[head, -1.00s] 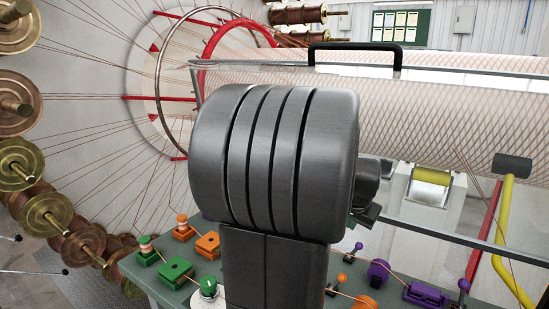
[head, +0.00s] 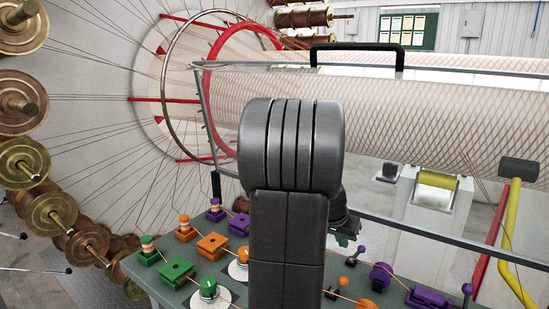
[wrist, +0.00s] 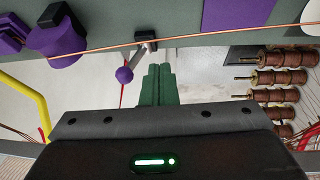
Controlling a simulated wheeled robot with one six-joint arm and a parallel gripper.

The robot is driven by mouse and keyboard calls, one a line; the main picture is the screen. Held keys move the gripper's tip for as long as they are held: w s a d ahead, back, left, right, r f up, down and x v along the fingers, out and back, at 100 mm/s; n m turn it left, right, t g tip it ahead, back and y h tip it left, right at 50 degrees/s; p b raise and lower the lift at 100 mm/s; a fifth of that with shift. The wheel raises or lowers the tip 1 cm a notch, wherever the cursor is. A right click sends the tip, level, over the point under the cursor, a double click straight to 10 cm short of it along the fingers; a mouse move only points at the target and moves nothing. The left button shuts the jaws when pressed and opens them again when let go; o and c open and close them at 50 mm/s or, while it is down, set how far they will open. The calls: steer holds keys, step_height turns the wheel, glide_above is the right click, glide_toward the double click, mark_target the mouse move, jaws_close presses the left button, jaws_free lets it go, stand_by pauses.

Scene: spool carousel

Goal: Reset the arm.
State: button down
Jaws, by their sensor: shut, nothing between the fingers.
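In the wrist view, the dark green fingers of my gripper (wrist: 158,84) are together with nothing between them. They show over pale floor, past the edge of the grey-green board. In that view, a purple ball-ended lever (wrist: 124,74) appears just left of the fingertips, apart from them as far as I can tell. In the head view, my dark arm stands in the middle and hides part of the board (head: 180,297) and of the large mesh-covered cylinder behind it. The fingers themselves are mostly hidden there.
The board carries green blocks (head: 176,270), orange blocks (head: 212,244) and purple parts (head: 428,298), with a copper wire (wrist: 200,37) across it. Spools (head: 50,213) line the carousel at left. A yellow pipe (head: 508,235) and a black handle (head: 357,47) stand near the cylinder.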

steer(key=shift+w+a+f+g+h, duration=0.3)
steer(key=shift+w+a+h, duration=0.2)
steer(key=shift+h, duration=0.2)
steer(key=shift+w+a+n+h+b, duration=0.2)
steer(key=shift+w+n+h+b, duration=0.1)
steer(key=shift+w+h+b, duration=0.1)
